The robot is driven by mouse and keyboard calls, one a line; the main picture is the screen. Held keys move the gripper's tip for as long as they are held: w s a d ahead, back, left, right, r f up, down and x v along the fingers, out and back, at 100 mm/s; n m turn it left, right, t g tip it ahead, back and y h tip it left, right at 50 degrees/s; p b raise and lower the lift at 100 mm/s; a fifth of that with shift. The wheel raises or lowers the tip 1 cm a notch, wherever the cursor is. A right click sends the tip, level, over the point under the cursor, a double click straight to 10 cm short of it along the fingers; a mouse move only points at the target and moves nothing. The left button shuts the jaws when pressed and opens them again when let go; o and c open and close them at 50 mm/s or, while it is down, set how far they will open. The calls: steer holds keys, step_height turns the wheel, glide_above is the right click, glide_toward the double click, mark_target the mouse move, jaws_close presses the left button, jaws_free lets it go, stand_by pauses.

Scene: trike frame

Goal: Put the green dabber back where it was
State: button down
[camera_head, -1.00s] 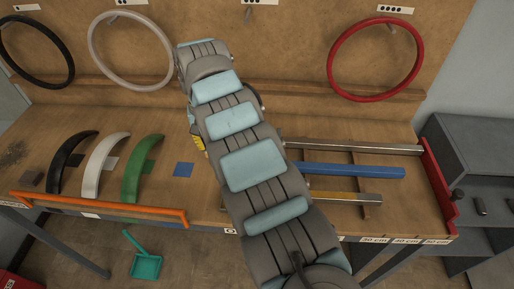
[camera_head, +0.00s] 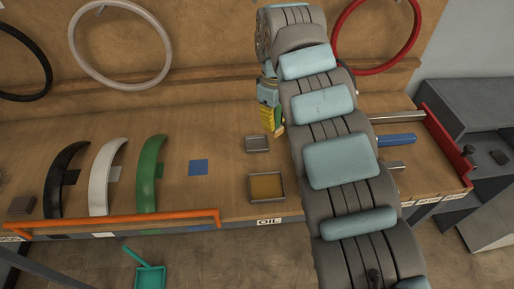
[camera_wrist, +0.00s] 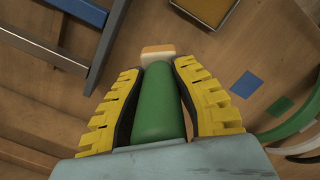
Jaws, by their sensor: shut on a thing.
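The green dabber (camera_wrist: 158,105) is between the two yellow-padded fingers of my gripper (camera_wrist: 158,68) in the wrist view. Its pale orange-and-white tip (camera_wrist: 158,51) sticks out beyond the fingertips. In the head view my gripper (camera_head: 271,120) hangs above the back part of the bench, and the dabber is mostly hidden by the fingers and arm. Below it is a small grey holder (camera_head: 257,150). In front of that is a square tray (camera_head: 267,202) with a brownish-yellow inside, behind the OIL label. The dabber's height above the bench is hard to tell.
A blue square (camera_head: 198,167) and black, white and green curved fenders (camera_head: 150,175) lie to the left. An orange bar (camera_head: 120,221) runs along the front left edge. Metal and blue bars (camera_head: 396,140) by a red end plate lie right, partly behind my arm.

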steer(key=s+d+n+b, duration=0.3)
steer(key=s+d+n, duration=0.1)
steer(key=n, duration=0.7)
steer(key=shift+w+a+f+b, duration=0.55)
steer(key=shift+w+a+b, duration=0.25)
steer(key=shift+w+b, duration=0.25)
steer(key=shift+w+a+f+b, duration=0.55)
steer(key=shift+w+a+b, duration=0.35)
steer(key=shift+b, duration=0.2)
steer(key=shift+w+a+f+b, duration=0.55)
steer(key=shift+w+a+b, duration=0.2)
steer(key=shift+w+b, duration=0.3)
steer(key=w+a+f, duration=0.1)
steer(key=f, duration=0.1)
steer(key=w+a+f+p, duration=0.1)
steer(key=w+a+f, duration=0.1)
steer(key=shift+w+a+f+p, duration=0.1)
steer(key=shift+p, duration=0.2)
steer(key=shift+w+a+f+p, duration=0.15)
steer(key=shift+w+f+p, duration=0.15)
steer(key=shift+p, duration=0.85)
steer(key=shift+w+a+f+p, duration=0.1)
steer(key=shift+w+f+p, duration=0.1)
steer(key=shift+f+p, duration=0.3)
